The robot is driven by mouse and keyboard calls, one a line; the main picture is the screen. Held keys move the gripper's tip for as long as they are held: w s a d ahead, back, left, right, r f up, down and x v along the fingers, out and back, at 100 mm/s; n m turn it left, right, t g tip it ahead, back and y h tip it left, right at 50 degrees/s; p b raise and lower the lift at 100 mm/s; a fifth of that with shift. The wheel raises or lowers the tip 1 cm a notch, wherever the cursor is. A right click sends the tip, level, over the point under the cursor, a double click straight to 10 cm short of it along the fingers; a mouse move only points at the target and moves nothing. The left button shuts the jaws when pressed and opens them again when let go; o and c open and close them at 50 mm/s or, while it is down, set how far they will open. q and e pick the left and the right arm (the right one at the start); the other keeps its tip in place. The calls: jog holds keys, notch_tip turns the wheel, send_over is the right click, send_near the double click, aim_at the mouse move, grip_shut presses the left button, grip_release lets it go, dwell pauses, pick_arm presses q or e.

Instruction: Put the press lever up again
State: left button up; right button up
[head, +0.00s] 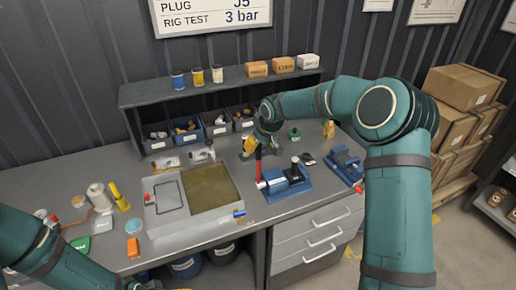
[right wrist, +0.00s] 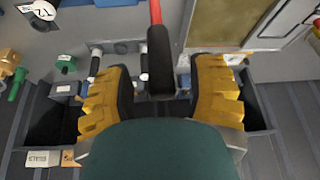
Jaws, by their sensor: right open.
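The blue press (head: 284,186) stands on the bench right of the grey tray. Its lever (head: 258,168), a red rod with a black grip, rises at the press's left end towards my right gripper. In the right wrist view the lever's black grip (right wrist: 160,62) lies between the two yellow fingers, with its red rod running to the top edge. My right gripper (right wrist: 161,98) is open, and a gap shows on each side of the grip. In the head view my right gripper (head: 264,130) is just above the lever. My left gripper is out of view; only my left arm shows.
The grey tray (head: 165,228) stands left of the press. Behind are a shelf (head: 225,84) with cans and boxes, and several small parts bins (head: 219,126). Another blue device (head: 345,163) stands to the right. Loose items lie at the bench's left end.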

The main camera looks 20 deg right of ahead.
jog(key=a+v, duration=0.1)
jog(key=v, duration=0.8)
jog(key=shift+s+d+r, duration=0.25)
jog(key=shift+d, duration=0.2)
jog(key=s+a+f+g+y+b, duration=0.15)
jog(key=s+a+f, duration=0.25)
jog(key=f, duration=0.5)
jog(key=s+a+f+m+b, duration=0.1)
jog(key=s+a+f+b, duration=0.2)
jog(key=f, duration=0.6)
jog(key=s+a+f+y+b, duration=0.1)
jog(key=s+a+f, duration=0.3)
jog(key=f, duration=0.5)
jog(key=s+a+f+m+b, duration=0.1)
jog(key=s+f+b, duration=0.1)
jog(key=s+f, duration=0.4)
jog(key=s+a+f+m+g+b, duration=0.1)
jog(key=s+a+f+m+b, duration=0.1)
jog(key=s+f, duration=0.5)
jog(key=s, duration=0.5)
jog(key=shift+f+m, duration=0.3)
